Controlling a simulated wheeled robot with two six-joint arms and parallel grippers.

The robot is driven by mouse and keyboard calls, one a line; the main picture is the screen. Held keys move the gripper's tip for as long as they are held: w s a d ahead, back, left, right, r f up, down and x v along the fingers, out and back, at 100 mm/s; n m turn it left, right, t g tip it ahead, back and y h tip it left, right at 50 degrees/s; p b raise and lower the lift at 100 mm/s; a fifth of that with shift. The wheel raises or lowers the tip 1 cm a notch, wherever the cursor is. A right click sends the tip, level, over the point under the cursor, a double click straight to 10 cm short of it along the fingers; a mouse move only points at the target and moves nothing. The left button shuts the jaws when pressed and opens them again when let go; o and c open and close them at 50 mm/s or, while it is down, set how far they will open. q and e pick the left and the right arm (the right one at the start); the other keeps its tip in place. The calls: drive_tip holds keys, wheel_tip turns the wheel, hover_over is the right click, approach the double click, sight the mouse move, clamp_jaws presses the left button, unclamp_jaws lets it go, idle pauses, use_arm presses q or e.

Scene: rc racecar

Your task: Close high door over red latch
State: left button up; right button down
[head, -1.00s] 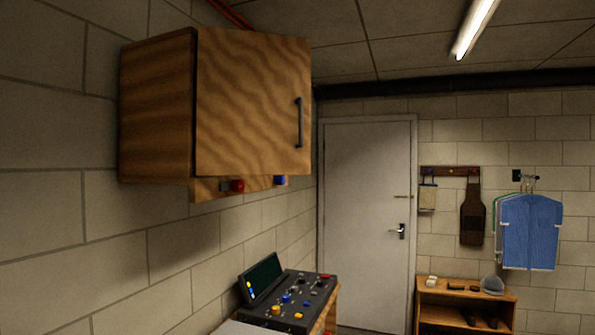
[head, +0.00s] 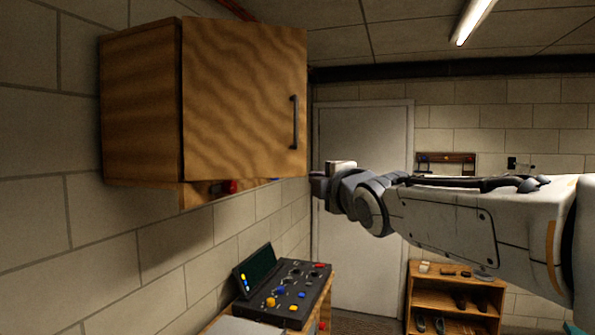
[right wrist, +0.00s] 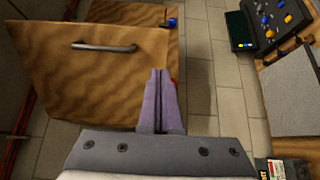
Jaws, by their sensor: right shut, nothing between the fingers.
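The high wooden cabinet door (head: 245,100) has a dark vertical handle (head: 294,122) near its right edge. It appears swung partly out from the cabinet, at an angle to the board below. The red latch (head: 229,187) sits on that board under the door, with a blue latch (head: 274,180) to its right. My right gripper (head: 317,184) is to the right of the door's lower right corner. In the right wrist view its shut, empty fingers (right wrist: 161,75) overlap the door (right wrist: 85,65) and mostly hide the red latch (right wrist: 175,83). I cannot tell whether they touch the door. My left gripper is out of view.
A control console (head: 285,292) with coloured knobs stands below the cabinet. A grey room door (head: 360,265) and a wooden shelf (head: 455,283) with shoes are at the back. The block wall (head: 60,240) is close on the left.

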drive_tip(key=p, duration=0.8)
approach(292, 171)
drive_tip(key=x, duration=0.5)
drive_tip(key=shift+w+r, duration=0.15)
drive_tip(key=shift+w, duration=0.05)
drive_tip(key=shift+w+a+p, duration=0.25)
drive_tip(key=shift+w+p, duration=0.15)
drive_tip(key=shift+w, duration=0.25)
drive_tip(key=shift+f, duration=0.2)
